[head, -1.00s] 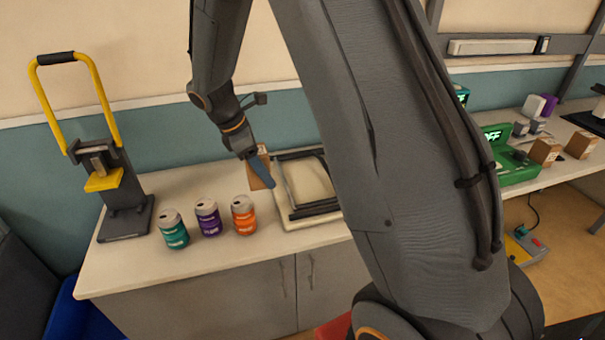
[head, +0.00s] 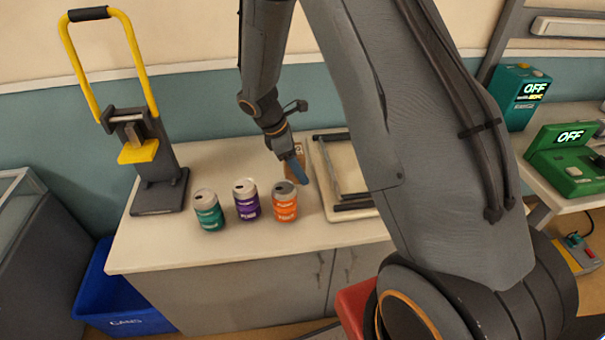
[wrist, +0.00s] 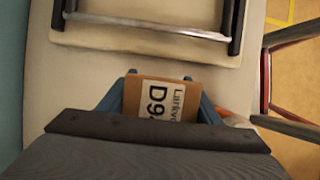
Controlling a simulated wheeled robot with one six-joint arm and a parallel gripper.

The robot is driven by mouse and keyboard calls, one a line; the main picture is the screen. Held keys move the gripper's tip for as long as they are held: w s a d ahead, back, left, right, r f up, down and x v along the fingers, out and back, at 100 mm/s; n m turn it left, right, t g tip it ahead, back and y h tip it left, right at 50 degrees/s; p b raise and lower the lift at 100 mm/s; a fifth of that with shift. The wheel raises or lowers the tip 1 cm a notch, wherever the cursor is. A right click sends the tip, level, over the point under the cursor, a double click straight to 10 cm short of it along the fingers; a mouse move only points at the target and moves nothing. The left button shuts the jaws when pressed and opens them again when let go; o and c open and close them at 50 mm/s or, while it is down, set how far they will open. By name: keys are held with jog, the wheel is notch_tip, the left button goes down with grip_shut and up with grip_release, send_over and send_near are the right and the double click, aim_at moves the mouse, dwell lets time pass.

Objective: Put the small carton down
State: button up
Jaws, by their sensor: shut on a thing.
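The small carton is brown with a white printed label (wrist: 158,100). My gripper (wrist: 165,84) is shut on it, with a blue finger on each side in the wrist view. In the head view the carton (head: 294,168) shows partly behind my gripper (head: 296,172), over the counter (head: 160,250) just behind the orange can. I cannot tell whether its underside touches the counter.
Teal (head: 209,212), purple (head: 246,200) and orange (head: 285,202) cans stand in a row in front. A can crusher (head: 155,165) with a yellow handle stands left. A pale board with a dark frame (head: 345,175) lies right of the carton. A blue bin (head: 125,300) stands below.

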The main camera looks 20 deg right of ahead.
jog(key=shift+f+p, duration=0.35)
jog(key=shift+f, duration=1.5)
jog(key=shift+f, duration=0.1)
jog(key=o, duration=1.2)
